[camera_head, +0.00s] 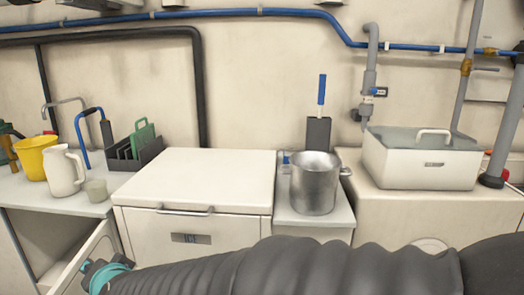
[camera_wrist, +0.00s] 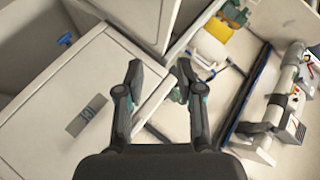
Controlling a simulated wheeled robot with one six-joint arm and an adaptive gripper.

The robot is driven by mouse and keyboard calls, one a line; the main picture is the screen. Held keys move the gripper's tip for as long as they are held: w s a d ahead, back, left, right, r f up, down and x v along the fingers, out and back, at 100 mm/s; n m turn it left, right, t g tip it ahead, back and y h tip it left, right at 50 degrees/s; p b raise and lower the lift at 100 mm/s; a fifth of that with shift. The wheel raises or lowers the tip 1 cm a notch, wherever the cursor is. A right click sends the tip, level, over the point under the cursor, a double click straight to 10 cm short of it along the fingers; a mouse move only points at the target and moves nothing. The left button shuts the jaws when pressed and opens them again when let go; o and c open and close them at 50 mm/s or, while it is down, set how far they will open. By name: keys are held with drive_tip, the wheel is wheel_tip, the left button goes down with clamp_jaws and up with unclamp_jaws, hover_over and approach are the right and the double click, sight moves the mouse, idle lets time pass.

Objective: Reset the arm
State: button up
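My gripper (camera_wrist: 158,80) shows in the wrist view with its two dark fingers spread apart and nothing between them. It points down past the edge of a white chest front (camera_wrist: 60,105) with a grey label plate. In the head view my dark ribbed arm runs across the bottom, and its teal-ringed end (camera_head: 104,275) is at the lower left, near an open cabinet door (camera_head: 82,262). The fingertips are hidden in the head view.
A white lidded chest (camera_head: 200,180) stands in the middle. A metal pot (camera_head: 314,183) and a white box (camera_head: 422,160) stand right of it.

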drive_tip(key=s+d+f+n+g+h, duration=0.2)
drive_tip(key=d, duration=0.7)
drive_tip(key=s+d+f+n+g+h, duration=0.1)
drive_tip(key=s+d+f+n+h, duration=0.1)
drive_tip(key=d, duration=0.7)
drive_tip(key=s+d+f+n+g+h, duration=0.2)
drive_tip(key=d+n, duration=0.1)
drive_tip(key=d, duration=0.5)
drive_tip(key=s+d+r+m+t+h, duration=0.1)
drive_tip(key=d+m+h, duration=0.1)
drive_tip(key=d, duration=0.9)
drive_tip(key=s+d+r+m+t+h, duration=0.1)
drive_tip(key=s+d+r+m, duration=0.1)
drive_tip(key=d, duration=0.9)
drive_tip(key=shift+s+r+m+h, duration=0.15)
drive_tip(key=shift+m+h, duration=0.25)
drive_tip(key=shift+m, duration=0.2)
